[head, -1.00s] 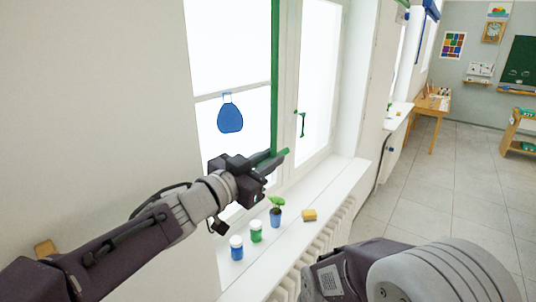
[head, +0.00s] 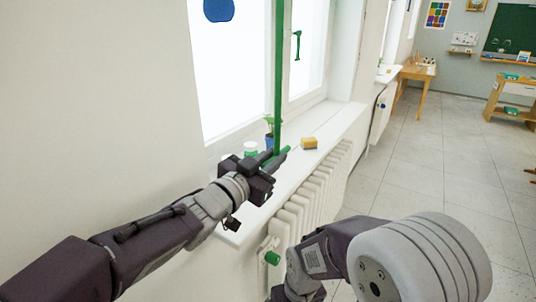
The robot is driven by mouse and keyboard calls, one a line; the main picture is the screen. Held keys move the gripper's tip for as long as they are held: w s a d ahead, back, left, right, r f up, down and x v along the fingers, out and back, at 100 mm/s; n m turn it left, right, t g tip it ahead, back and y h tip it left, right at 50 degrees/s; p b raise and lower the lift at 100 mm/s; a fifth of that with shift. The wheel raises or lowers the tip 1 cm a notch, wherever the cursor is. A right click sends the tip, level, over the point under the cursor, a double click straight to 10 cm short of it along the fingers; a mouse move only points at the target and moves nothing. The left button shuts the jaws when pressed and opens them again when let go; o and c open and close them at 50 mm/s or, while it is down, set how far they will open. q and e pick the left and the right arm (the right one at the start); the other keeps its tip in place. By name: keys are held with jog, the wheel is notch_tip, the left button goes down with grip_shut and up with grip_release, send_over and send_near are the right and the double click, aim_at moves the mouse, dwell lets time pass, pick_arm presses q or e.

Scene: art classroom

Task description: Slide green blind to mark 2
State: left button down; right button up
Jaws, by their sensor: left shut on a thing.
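The green blind shows as a narrow upright green strip (head: 278,80) in front of the window, running down from the top edge of the view. A short green bar (head: 284,155) is at its lower end. My left gripper (head: 273,163) is shut on this bar, low over the window sill; its fingers partly hide it. I cannot make out any numbered mark, including mark 2. My right arm shows at the bottom right, but its gripper is not in view.
On the white sill (head: 322,125), a potted plant (head: 269,124) and a green-labelled jar (head: 250,148) stand close behind my left gripper. A yellow sponge (head: 309,143) lies to the right. A radiator (head: 312,195) is below. The floor at right is clear.

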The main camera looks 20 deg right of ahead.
pick_arm(q)
notch_tip(320, 180, down, 8)
jog(key=b, duration=0.5)
jog(key=shift+f, duration=0.15)
pick_arm(e)
notch_tip(320, 180, down, 7)
pick_arm(q)
jog(key=c, duration=1.5)
grip_release()
jog(key=shift+d, duration=0.1)
jog(key=shift+o, duration=0.5)
jog(key=shift+w+d, duration=0.1)
jog(key=shift+d, duration=0.1)
jog(key=v, duration=0.9)
pick_arm(e)
jog(key=shift+d+r, duration=0.15)
jog(key=shift+r, duration=0.05)
